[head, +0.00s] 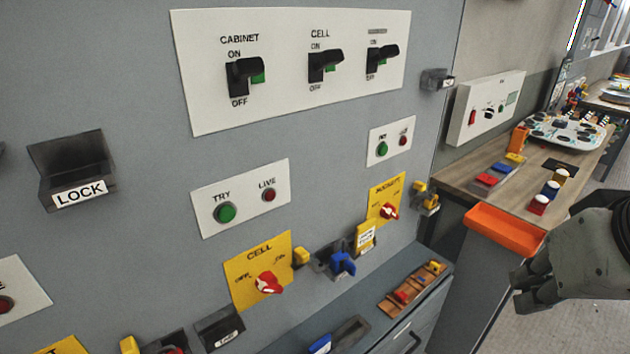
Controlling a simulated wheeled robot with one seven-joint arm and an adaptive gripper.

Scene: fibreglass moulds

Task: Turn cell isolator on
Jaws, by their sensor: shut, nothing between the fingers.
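The yellow CELL plate (245,268) is on the grey panel, low in the middle of the head view. It carries a red rotary knob (268,283), with small lettering to its upper left and upper right. The knob's exact setting is too small to tell. My gripper (519,291) is at the right, shut and empty, well apart from the panel and pointing left.
A similar yellow plate (378,205) with a red knob is to the right. Holders with a yellow padlock (302,257) and a blue item (342,264) jut out beside the CELL plate. A grey ledge (290,340) lies below. An orange tray (503,232) fronts the wooden bench.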

